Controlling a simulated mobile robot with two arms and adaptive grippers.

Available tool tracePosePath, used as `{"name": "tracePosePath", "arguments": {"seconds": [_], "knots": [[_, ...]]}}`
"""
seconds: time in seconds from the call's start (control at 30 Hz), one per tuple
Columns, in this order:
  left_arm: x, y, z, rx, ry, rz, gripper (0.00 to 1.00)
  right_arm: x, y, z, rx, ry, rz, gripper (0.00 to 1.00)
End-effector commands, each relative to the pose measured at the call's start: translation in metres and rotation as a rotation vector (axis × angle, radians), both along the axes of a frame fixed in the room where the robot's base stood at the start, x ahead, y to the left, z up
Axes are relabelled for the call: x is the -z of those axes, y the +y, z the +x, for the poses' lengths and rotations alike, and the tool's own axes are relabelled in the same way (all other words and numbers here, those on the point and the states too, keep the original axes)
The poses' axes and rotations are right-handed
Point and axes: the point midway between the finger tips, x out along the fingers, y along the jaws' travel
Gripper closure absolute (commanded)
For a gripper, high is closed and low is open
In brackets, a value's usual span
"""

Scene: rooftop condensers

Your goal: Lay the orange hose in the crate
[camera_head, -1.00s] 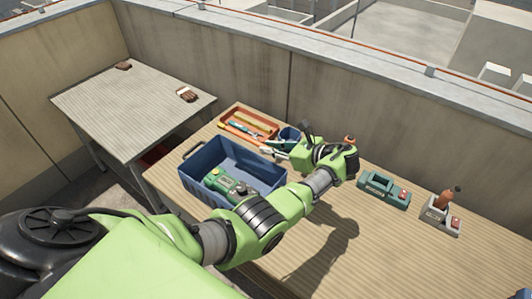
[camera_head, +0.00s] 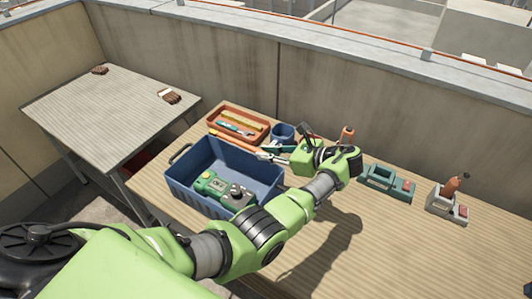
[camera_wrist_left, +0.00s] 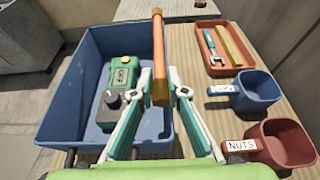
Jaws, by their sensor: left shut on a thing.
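The orange hose (camera_wrist_left: 158,45) is a short straight piece with lighter ends, pinched between the fingertips of my left gripper (camera_wrist_left: 160,90) and pointing away from it. In the head view, my left gripper (camera_head: 264,156) is beside the blue crate's far right corner, and the hose (camera_head: 228,138) runs along the crate's far side. The blue crate (camera_head: 190,197) stands on the table; in the left wrist view its right wall (camera_wrist_left: 150,144) passes under the hose and fingers. The height between hose and rim is unclear. My right gripper is out of view.
A green tool (camera_head: 212,186) lies in the crate. An orange tray (camera_head: 215,118) with a wrench and a yellow bar is behind it. A blue bin (camera_wrist_left: 257,92) and a red NUTS bin (camera_wrist_left: 283,140) stand right of the crate. A teal holder (camera_head: 380,180) sits farther right.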

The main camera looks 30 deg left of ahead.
Motion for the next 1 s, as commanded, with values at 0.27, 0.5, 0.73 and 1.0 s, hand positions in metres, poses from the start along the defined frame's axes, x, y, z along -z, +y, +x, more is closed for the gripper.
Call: {"name": "tracePosePath", "arguments": {"seconds": [0.27, 0.5, 0.73, 1.0], "knots": [[0.009, 0.001, 0.0, -0.001, 0.001, 0.001, 1.0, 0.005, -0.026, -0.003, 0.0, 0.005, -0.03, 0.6], [0.011, 0.001, 0.0, -0.001, 0.0, 0.0, 0.7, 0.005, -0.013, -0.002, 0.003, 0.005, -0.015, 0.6], [0.011, 0.001, 0.0, -0.001, 0.0, 0.0, 0.69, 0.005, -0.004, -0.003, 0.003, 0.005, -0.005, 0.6], [0.005, 0.001, 0.0, -0.001, 0.0, 0.0, 0.69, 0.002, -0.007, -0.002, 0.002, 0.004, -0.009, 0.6]]}}
